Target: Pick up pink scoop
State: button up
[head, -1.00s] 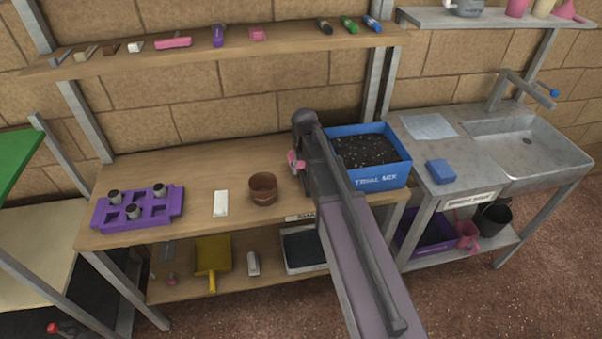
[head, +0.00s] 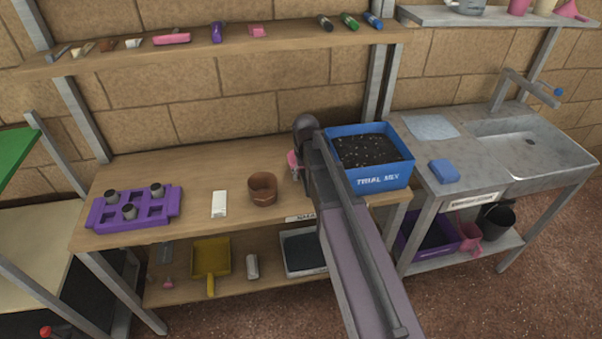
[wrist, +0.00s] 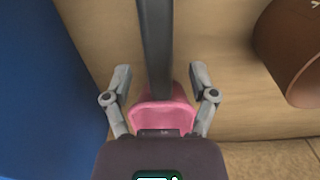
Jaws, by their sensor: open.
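The pink scoop (wrist: 163,112) stands on the wooden bench between the blue box and the brown pot. In the wrist view it lies between the fingers of my gripper (wrist: 160,76), which are open with one on each side and a gap to the scoop. A dark grey bar (wrist: 154,45) runs up from the pink part; I cannot tell whether it is the scoop's handle. In the head view only a sliver of the pink scoop (head: 292,160) shows beside my arm, which hides the rest.
The blue TRIAL MIX box (head: 383,181) stands close on the right, holding dark soil. The brown pot (head: 263,190) is close on the left. A white label (head: 219,205) and a purple tray (head: 105,216) lie further left. A shelf (head: 290,40) runs above.

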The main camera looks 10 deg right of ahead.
jog(key=shift+f+b, duration=1)
jog(key=shift+f, duration=0.3)
grip_shut()
